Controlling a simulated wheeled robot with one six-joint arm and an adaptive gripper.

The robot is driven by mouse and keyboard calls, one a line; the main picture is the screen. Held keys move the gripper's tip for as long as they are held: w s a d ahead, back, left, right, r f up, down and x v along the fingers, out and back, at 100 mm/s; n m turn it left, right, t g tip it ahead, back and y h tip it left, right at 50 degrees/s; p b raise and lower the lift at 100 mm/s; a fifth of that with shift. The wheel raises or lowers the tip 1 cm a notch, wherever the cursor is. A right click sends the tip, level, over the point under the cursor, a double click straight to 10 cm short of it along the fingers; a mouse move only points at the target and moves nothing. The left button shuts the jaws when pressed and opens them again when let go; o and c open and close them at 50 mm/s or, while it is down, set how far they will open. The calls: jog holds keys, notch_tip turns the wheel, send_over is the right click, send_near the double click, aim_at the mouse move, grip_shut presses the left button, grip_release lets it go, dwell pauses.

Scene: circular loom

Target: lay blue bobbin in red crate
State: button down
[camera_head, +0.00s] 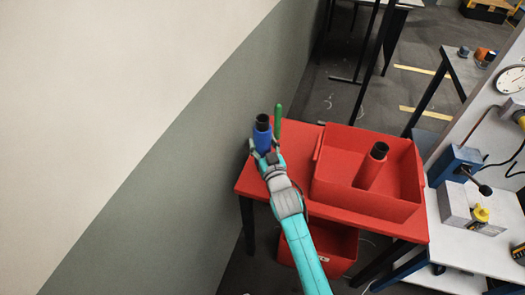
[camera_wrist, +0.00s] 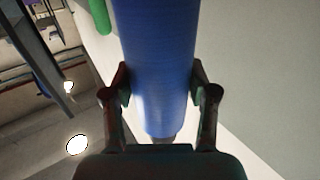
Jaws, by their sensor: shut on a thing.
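The blue bobbin (camera_head: 262,138) has a dark top end and stands roughly upright in my gripper (camera_head: 265,155), over the left part of the red table. In the wrist view the blue bobbin (camera_wrist: 155,60) fills the middle, with the fingers of my gripper (camera_wrist: 160,92) closed on both sides of it. The red crate (camera_head: 362,203) sits on the table to the right of my gripper. A red bobbin (camera_head: 370,170) with a dark end leans inside it. Whether the blue bobbin's lower end touches the table is hidden by my gripper.
A thin green upright thing (camera_head: 278,120) stands close behind the blue bobbin. Another red crate (camera_head: 340,250) is below the red table (camera_head: 250,182). A wall (camera_head: 200,180) rises on the left. A bench with a blue device (camera_head: 453,167) stands on the right.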

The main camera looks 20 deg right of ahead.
notch_tip(320, 180, up, 17)
jog(key=shift+r, duration=0.2)
dwell(1.1)
